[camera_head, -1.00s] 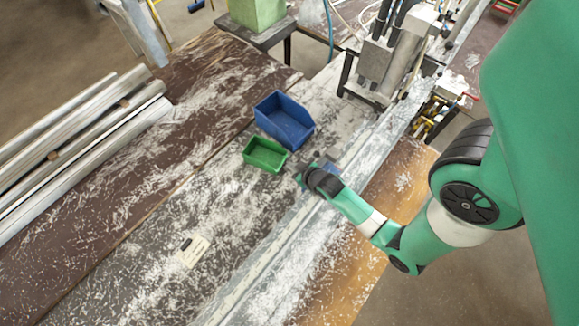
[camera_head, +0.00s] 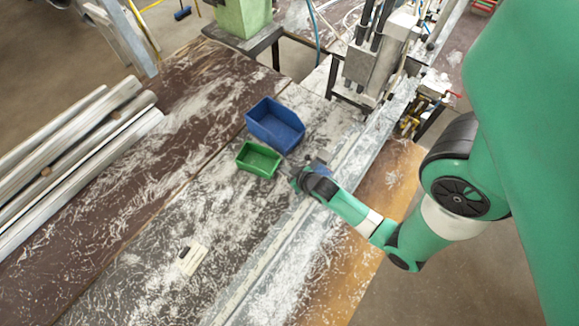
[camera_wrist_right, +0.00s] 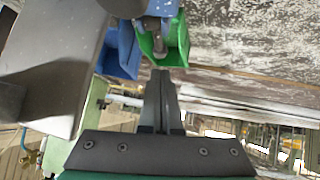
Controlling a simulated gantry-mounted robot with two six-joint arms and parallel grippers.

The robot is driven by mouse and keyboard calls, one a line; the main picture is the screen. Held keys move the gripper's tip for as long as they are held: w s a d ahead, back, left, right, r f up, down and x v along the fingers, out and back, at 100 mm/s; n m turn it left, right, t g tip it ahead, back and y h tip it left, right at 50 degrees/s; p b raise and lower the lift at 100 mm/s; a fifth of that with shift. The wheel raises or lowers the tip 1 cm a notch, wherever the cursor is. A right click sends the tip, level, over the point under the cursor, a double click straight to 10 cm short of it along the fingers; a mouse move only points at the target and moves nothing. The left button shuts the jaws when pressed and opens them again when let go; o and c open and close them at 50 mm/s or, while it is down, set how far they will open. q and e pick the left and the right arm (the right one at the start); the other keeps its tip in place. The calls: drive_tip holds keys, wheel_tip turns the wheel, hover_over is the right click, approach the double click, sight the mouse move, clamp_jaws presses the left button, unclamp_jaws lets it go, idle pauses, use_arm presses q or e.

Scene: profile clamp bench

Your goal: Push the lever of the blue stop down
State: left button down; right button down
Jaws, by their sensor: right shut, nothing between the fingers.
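The blue stop (camera_head: 322,157) shows only as a small blue and grey patch on the rail in the head view, partly hidden behind my right wrist. In the right wrist view a blue part of it (camera_wrist_right: 165,6) is at the top edge, with a dark round part beside it. A short grey pin, possibly the lever, hangs below it in front of the green bin. My right gripper (camera_wrist_right: 161,73) is shut and empty, its tips just below that pin in the picture. I cannot tell whether they touch. My left gripper is not in view.
A blue bin (camera_head: 275,124) and a green bin (camera_head: 258,159) stand close to the wrist. A small card (camera_head: 190,260) lies on the chip-strewn table. Metal profiles (camera_head: 75,145) lie at left. Clamp machinery (camera_head: 372,68) stands at the rail's far end.

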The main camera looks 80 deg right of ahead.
drive_tip(key=s+a+r, duration=0.1)
drive_tip(key=a+r, duration=0.1)
drive_tip(key=r, duration=0.3)
drive_tip(key=s+a+r+p, duration=0.1)
drive_tip(key=s+a+r, duration=0.1)
drive_tip(key=r, duration=0.3)
drive_tip(key=shift+s+a, duration=0.15)
drive_tip(key=shift+a, duration=0.15)
